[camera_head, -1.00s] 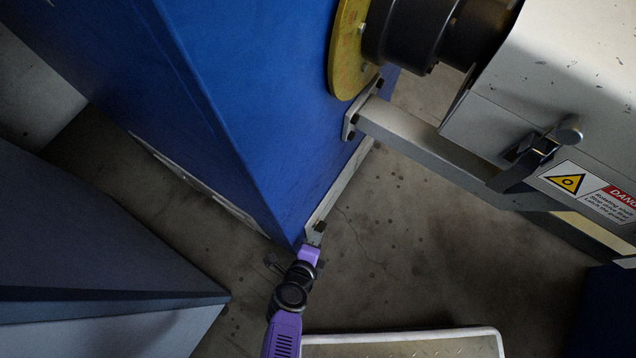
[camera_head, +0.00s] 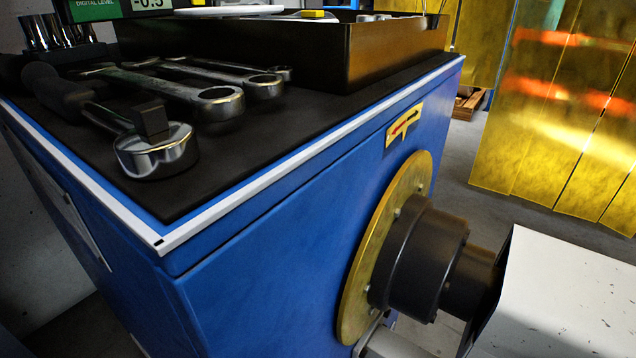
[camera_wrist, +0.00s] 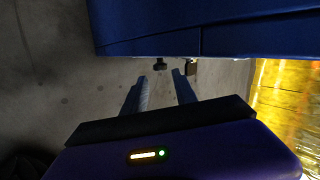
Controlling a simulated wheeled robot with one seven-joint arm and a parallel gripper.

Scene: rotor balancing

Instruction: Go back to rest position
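My gripper (camera_wrist: 160,78) shows in the wrist view with its two fingers apart. Nothing is seen between them, only concrete floor. The fingers point toward the lower edge of a dark blue body (camera_wrist: 150,30), which fills the top of that view. My gripper and arm are not visible in the head view.
A blue cabinet (camera_head: 270,285) has a black top mat (camera_head: 290,135) with several wrenches (camera_head: 221,101) and a dark tray (camera_head: 385,55). A yellow disc (camera_head: 362,290) with a dark shaft hub (camera_head: 425,262) sits at its side, beside a white housing (camera_head: 570,300). Yellow translucent curtains (camera_head: 560,110) stand behind.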

